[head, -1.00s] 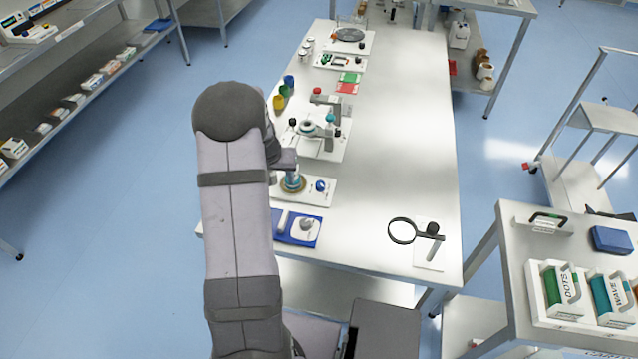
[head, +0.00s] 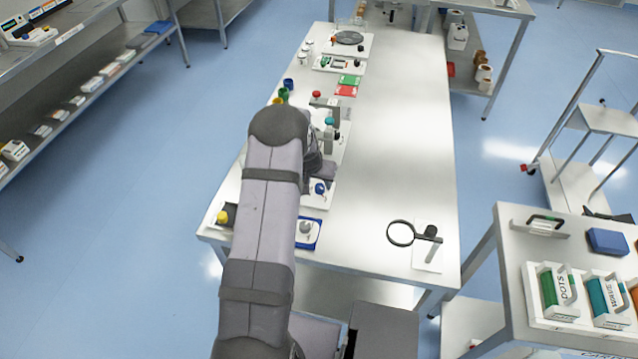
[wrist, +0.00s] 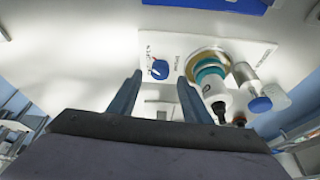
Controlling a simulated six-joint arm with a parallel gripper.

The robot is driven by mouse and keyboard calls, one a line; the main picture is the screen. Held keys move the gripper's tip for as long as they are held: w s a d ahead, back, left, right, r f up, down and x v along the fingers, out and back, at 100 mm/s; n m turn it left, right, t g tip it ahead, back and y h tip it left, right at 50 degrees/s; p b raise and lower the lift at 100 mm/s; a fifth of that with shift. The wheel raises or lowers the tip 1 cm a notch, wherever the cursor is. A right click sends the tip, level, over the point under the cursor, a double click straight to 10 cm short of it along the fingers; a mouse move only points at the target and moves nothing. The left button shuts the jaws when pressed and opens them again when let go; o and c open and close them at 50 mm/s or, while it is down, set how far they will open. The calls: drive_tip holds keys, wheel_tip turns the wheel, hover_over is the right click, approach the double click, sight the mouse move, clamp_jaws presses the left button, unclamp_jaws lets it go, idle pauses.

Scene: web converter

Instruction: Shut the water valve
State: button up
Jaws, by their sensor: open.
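The water valve appears to be the small blue knob (wrist: 160,69) on a white plate (wrist: 262,50) with small printed lettering beside it. In the head view, the blue knob (head: 320,188) shows just right of my arm, near the front of the long table. My gripper (wrist: 158,88) is open and empty. In the wrist view the blue knob appears between its two fingers, just beyond the tips; I see no contact. The exact gap to the knob is unclear. In the head view my arm hides most of the plate.
A teal device (wrist: 210,68) on a gold round base stands right of the knob in the wrist view, beside a blue-capped cylinder (wrist: 260,103). A blue tray (head: 316,240) lies in front, and a magnifier (head: 401,233) stands right. The table's right half is mostly clear.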

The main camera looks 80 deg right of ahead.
sight(319, 187)
drive_tip(key=shift+p+x, duration=0.55)
drive_tip(key=shift+x, duration=1.25)
drive_tip(key=shift+c, duration=0.5)
drive_tip(key=c, duration=0.9)
